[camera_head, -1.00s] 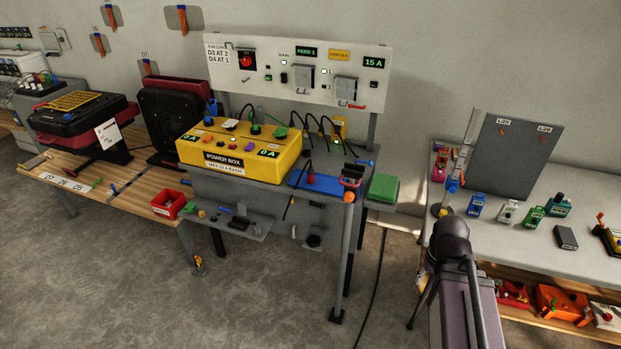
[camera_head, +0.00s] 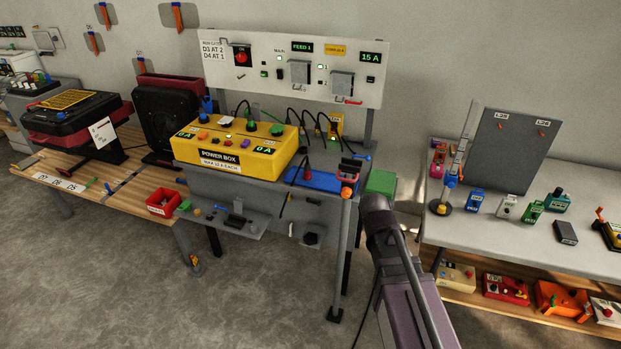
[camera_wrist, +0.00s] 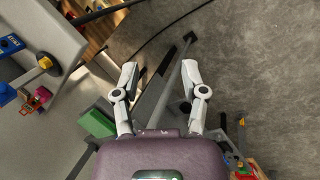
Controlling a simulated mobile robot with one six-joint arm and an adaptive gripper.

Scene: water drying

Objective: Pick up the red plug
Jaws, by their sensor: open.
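A small red plug (camera_head: 307,171) stands on the blue mat (camera_head: 328,184) at the front right of the grey bench, in front of the yellow power box (camera_head: 225,155). It is small, and its exact shape is hard to tell. In the wrist view I cannot make it out with certainty. My gripper (camera_wrist: 160,75) is open and empty in the wrist view, its two grey fingers spread wide above the floor and a grey bench leg. In the head view my arm is to the right of the bench; its fingers are not clearly visible there.
A green block (camera_head: 381,183) is at the bench's right end; it also shows in the wrist view (camera_wrist: 97,122). A dark-topped clamp post (camera_head: 347,176) stands beside the mat. Black cables hang behind. A side table (camera_head: 490,230) with small coloured devices stands right. Grey floor is open in front.

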